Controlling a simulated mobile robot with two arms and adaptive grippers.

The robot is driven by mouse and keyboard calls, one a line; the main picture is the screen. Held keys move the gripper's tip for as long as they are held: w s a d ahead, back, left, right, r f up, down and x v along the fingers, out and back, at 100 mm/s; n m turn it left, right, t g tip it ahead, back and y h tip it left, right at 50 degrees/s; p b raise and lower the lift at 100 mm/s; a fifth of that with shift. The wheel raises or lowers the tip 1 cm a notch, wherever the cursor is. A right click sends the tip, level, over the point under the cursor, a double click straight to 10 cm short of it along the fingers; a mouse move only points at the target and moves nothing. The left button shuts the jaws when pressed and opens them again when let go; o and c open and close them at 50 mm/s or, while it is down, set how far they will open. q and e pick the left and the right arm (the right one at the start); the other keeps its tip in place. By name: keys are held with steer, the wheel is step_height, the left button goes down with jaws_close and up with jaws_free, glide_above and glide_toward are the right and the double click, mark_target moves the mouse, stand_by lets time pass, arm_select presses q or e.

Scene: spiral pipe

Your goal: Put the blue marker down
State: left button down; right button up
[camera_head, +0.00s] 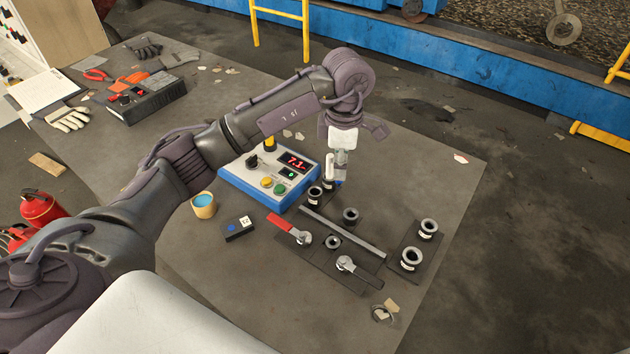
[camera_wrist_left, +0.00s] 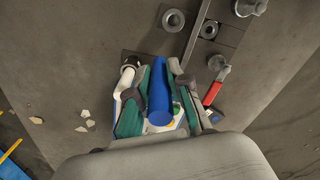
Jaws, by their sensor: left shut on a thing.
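My left gripper (camera_head: 338,178) hangs pointing down over the table, just right of the blue-and-white control box. It is shut on the blue marker (camera_wrist_left: 159,95), which lies between the green finger pads in the left wrist view. In the head view a thin blue strip of the marker (camera_head: 330,166) shows beside the fingers. The gripper is above the dark fittings near the box's right edge. Whether the marker's lower end touches anything is hard to tell. My right gripper is not in view.
The control box (camera_head: 262,182) has a red display and coloured buttons. A small cup (camera_head: 203,206) and a dark block (camera_head: 239,229) stand left of the pipe fittings. Bare table (camera_head: 420,170) lies beyond.

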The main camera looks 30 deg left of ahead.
arm_select(q)
steer(key=a+f+p, duration=0.1)
steer(key=f, duration=0.1)
steer(key=a+f+p, duration=0.1)
steer(key=a+f, duration=0.1)
steer(key=s+a+f+p, duration=0.1)
steer(key=a+f, duration=0.1)
steer(key=shift+a+f, duration=0.2)
steer(key=shift+f, duration=0.45)
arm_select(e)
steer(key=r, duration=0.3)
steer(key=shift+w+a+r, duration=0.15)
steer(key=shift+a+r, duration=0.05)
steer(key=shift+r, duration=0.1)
arm_select(q)
steer(key=shift+f, duration=0.1)
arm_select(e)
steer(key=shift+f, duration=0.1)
arm_select(q)
steer(key=shift+f+b, duration=0.15)
steer(key=shift+b, duration=0.15)
steer(key=c, duration=1.1)
jaws_free()
